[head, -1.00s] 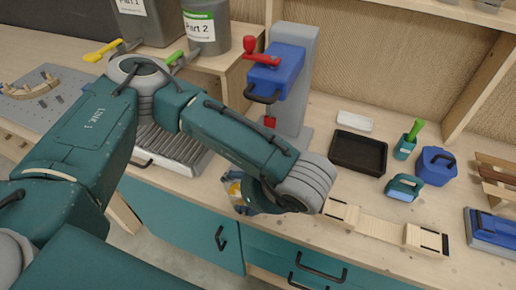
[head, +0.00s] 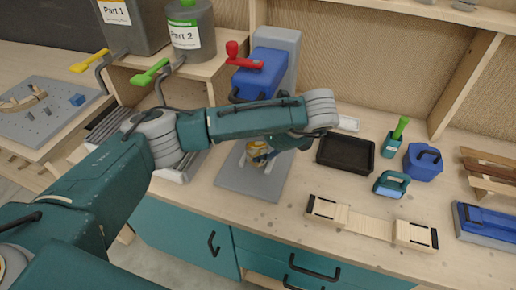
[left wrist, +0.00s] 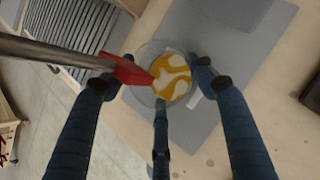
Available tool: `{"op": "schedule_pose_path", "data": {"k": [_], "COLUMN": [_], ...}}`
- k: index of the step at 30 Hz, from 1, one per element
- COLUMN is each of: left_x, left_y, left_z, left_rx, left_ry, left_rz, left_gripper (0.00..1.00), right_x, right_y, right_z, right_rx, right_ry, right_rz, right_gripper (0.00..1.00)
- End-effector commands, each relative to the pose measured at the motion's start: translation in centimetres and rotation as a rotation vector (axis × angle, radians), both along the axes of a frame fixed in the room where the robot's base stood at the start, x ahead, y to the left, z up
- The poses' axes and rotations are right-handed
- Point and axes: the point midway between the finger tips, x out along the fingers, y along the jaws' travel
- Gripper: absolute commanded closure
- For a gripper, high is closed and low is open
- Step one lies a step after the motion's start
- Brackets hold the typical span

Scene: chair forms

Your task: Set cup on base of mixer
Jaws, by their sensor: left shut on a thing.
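The clear cup (head: 259,151) holds yellow and white contents and also shows in the left wrist view (left wrist: 173,84). My left gripper (left wrist: 155,78) is shut on the cup, with fingers around its sides. The mixer has a blue head (head: 262,72) with a red crank, on a grey column. Its flat grey base (head: 250,186) shows beneath the cup; whether the cup touches it I cannot tell. The red paddle (left wrist: 125,71) on its shaft overlaps the cup's rim in the left wrist view. My left arm hides part of the mixer in the head view. My right gripper is out of view.
A black tray (head: 346,154), a blue container (head: 423,160) and a teal-handled tool (head: 391,184) stand to the right. A wooden fixture (head: 370,221) lies near the front edge. Two grey dispensers stand on a shelf at left, Part 2 (head: 191,32) nearer the mixer.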

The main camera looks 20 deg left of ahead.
Motion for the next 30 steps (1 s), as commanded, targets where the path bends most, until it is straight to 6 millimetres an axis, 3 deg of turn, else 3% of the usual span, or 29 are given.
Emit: {"op": "schedule_pose_path", "data": {"k": [3,14,15,17,26,30], "left_x": [-0.3,-0.2,-0.3,-0.3,-0.3,-0.3], "left_y": [0.0,0.0,0.0,0.0,0.0,-0.4], "left_z": [-1.4,-1.7,-1.6,-1.6,-1.5,-0.5], "left_rx": [-0.001,0.001,0.001,0.001,0.001,0.0], "left_ry": [0.005,0.0,0.002,0.002,0.001,-0.003], "left_rz": [-0.001,-0.001,-0.001,-0.001,0.0,-0.003], "left_gripper": [0.58,0.58,0.37,0.25,0.24,0.24], "right_x": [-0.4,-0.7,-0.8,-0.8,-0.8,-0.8], "right_y": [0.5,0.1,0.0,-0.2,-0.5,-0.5], "right_z": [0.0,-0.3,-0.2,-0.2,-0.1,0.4], "right_rx": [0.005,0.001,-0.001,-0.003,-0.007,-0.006], "right_ry": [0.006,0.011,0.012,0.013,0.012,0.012], "right_rz": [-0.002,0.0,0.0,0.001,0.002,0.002], "right_gripper": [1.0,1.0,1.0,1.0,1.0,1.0]}}
